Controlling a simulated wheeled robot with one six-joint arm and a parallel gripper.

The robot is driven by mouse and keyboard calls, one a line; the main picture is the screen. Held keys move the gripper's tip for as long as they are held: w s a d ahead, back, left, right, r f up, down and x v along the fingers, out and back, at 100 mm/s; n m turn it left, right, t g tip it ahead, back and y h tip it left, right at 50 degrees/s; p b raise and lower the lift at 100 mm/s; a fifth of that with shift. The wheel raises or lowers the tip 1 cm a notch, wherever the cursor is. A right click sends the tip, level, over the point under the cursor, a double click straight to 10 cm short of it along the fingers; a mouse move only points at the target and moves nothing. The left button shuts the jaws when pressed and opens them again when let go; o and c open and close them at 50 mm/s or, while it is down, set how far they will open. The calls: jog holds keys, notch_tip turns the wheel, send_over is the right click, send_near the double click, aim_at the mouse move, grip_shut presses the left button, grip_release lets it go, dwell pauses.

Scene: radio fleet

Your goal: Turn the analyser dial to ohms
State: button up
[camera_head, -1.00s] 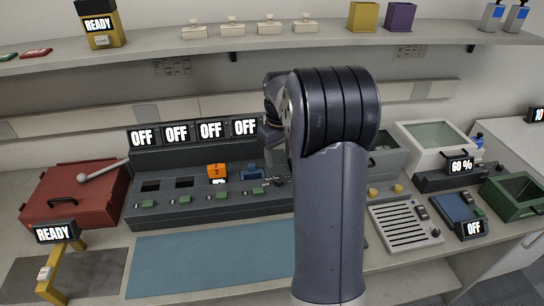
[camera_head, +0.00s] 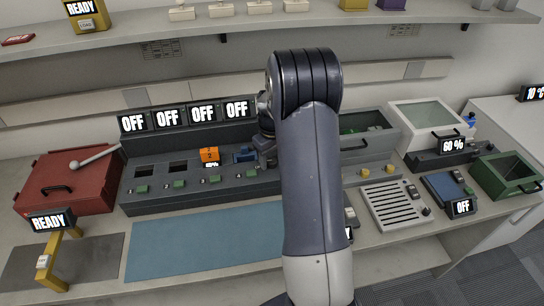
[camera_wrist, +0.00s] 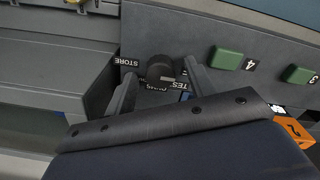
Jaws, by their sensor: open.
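The dial (camera_wrist: 160,68) is a dark round knob with a pale pointer mark, on a dark grey panel in the wrist view. A STORE label (camera_wrist: 129,62) shows upside down beside it. More lettering below the knob is partly hidden, and I cannot read it surely. My gripper (camera_wrist: 159,75) is open, with one finger on each side of the knob. I cannot tell whether the fingers touch it. In the head view my gripper (camera_head: 265,150) is at the right end of the dark console, and my arm hides the dial.
The dark console (camera_head: 190,192) has several OFF displays, green buttons (camera_head: 180,184) and an orange block (camera_head: 209,155) in a slot. A blue mat (camera_head: 200,245) lies in front. A red case (camera_head: 65,180) stands left; a slotted tray (camera_head: 395,205) and green bin (camera_head: 507,173) stand right.

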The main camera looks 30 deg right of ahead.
jog(key=c, duration=1)
jog(key=shift+o, duration=0.2)
jog(key=shift+m, duration=0.4)
jog(key=m+b, duration=0.1)
jog(key=m, duration=0.2)
jog(key=shift+m+b, duration=0.3)
jog(key=shift+m, duration=0.1)
jog(key=m+b, duration=0.1)
jog(key=m, duration=1.2)
jog(key=shift+b, duration=0.4)
